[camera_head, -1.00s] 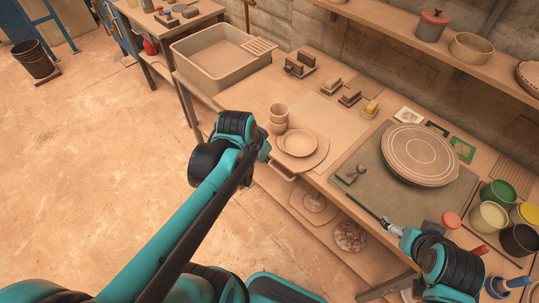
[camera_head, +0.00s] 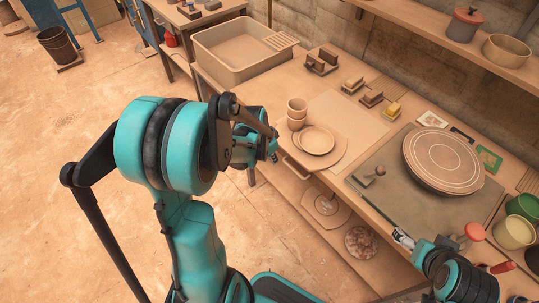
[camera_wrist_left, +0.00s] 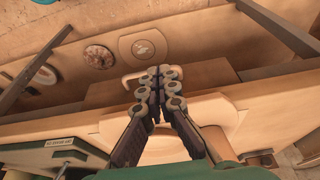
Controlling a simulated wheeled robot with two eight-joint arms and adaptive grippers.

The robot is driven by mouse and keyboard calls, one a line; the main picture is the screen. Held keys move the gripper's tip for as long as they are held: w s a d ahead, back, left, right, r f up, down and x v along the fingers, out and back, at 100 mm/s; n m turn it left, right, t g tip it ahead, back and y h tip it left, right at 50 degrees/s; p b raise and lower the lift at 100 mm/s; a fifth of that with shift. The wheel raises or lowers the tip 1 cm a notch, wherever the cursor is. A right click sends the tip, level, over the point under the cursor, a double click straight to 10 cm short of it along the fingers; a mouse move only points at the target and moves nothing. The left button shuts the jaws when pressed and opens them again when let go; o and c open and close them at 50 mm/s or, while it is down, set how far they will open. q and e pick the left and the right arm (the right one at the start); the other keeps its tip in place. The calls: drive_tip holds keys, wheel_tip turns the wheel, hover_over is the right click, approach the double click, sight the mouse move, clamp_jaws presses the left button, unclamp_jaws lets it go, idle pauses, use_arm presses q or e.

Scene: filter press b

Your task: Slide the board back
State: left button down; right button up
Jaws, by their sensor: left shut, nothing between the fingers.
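The pale board (camera_head: 338,158) juts out past the front edge of the worktable, with a plate (camera_head: 317,140) and stacked cups (camera_head: 297,113) on or beside it. A small curved handle (camera_head: 293,170) shows at the table front below it; it also shows in the left wrist view (camera_wrist_left: 127,80). My left gripper (camera_head: 273,156) is shut and empty, just left of the board's front. Its closed fingers (camera_wrist_left: 158,78) appear beside the handle; I cannot tell whether they touch. My right gripper (camera_head: 399,234) is near the front edge further right, its fingers too small to read.
A grey slab (camera_head: 400,200) carries a round disc (camera_head: 443,160). A sink (camera_head: 240,58) stands at the far left of the table, and coloured pots (camera_head: 513,232) at the right. A lower shelf holds a round plate (camera_head: 325,204) and a speckled disc (camera_head: 361,242). Open floor lies left.

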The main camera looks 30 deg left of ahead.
sight(289, 149)
use_arm(q)
drive_tip(key=shift+w+d+f+b, duration=0.15)
drive_tip(key=shift+w+d, duration=0.1)
drive_tip(key=shift+w, duration=0.4)
drive_tip(key=shift+w+d+b, duration=0.1)
drive_tip(key=shift+w+d, duration=0.15)
drive_tip(key=shift+w, duration=0.4)
drive_tip(key=shift+w+d+f+b, duration=0.15)
drive_tip(key=shift+w+d, duration=0.1)
drive_tip(key=shift+w, duration=0.4)
drive_tip(key=shift+r, duration=0.1)
drive_tip(key=shift+w+d, duration=0.3)
drive_tip(key=shift+w, duration=0.5)
drive_tip(key=shift+w+d, duration=0.25)
drive_tip(key=shift+w, duration=0.5)
drive_tip(key=shift+s, duration=0.1)
